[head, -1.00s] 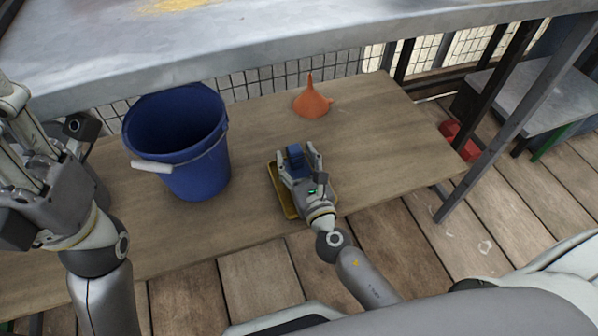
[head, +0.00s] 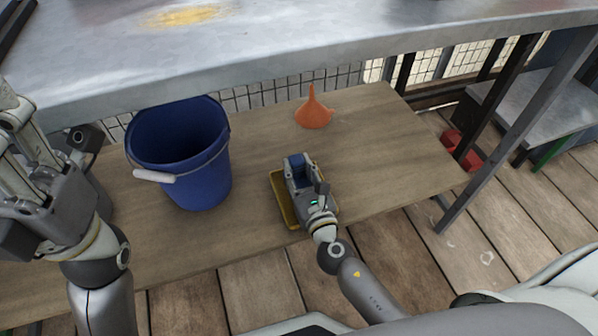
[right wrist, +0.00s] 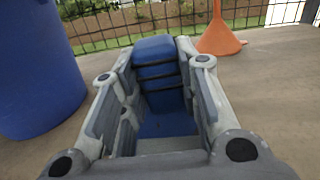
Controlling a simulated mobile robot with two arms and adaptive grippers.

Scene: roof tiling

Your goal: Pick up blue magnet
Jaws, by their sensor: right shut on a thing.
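The blue magnet (head: 297,165) is a blocky blue piece with dark bands, seen between the fingers of my right gripper (head: 299,168). In the right wrist view the magnet (right wrist: 158,75) stands between the two grey fingers of the gripper (right wrist: 160,85), which are closed on its sides. Its lower part is partly hidden by the gripper. A yellow tray (head: 281,199) lies under the gripper on the wooden shelf (head: 390,150). My left gripper (head: 25,165) is at the left edge, well away from the magnet, and its fingertips are not clear.
A blue bucket (head: 200,180) with a white-gripped handle stands left of the tray. An orange funnel (head: 314,110) stands behind it. A grey metal tabletop (head: 300,45) overhangs the shelf at the back. The shelf's right part is clear.

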